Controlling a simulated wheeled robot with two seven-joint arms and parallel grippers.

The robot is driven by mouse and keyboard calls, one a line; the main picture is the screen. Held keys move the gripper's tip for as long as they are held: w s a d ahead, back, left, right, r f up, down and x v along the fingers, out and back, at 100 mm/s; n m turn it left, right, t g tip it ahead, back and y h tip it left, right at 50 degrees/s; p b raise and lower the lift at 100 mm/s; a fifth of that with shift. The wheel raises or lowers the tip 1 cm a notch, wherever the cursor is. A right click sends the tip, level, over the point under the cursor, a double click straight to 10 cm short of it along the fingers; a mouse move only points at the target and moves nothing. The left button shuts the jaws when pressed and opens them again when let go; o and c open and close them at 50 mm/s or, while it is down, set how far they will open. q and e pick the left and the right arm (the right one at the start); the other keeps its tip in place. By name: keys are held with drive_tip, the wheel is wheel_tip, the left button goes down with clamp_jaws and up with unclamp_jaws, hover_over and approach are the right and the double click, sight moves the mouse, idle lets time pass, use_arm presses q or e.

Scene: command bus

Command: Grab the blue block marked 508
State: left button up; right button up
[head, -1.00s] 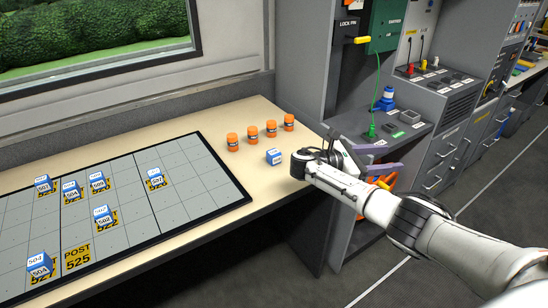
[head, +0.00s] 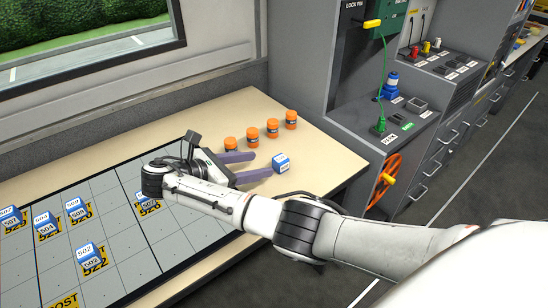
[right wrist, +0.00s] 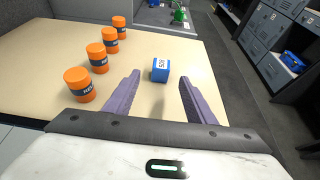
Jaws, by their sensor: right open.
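A small blue block with a white top (head: 281,163) stands alone on the beige table, right of the grey grid board. In the right wrist view the blue block (right wrist: 161,70) shows a mark that looks like 508. My right gripper (head: 262,165) is open and empty, its purple fingers pointing right toward the block. In the right wrist view the block lies ahead of the open fingers (right wrist: 158,84), between their lines, and apart from them. My left gripper is not in view.
Several orange jars (head: 272,128) stand in a row behind the block. Other numbered blue blocks (head: 90,254) stand on the grid board (head: 120,232) at left. A grey console (head: 400,130) with an orange wheel (head: 386,180) is at right.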

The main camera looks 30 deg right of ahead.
sight(275, 162)
drive_tip(key=x, duration=0.9)
drive_tip(key=shift+s, duration=0.15)
drive_tip(key=c, duration=1.1)
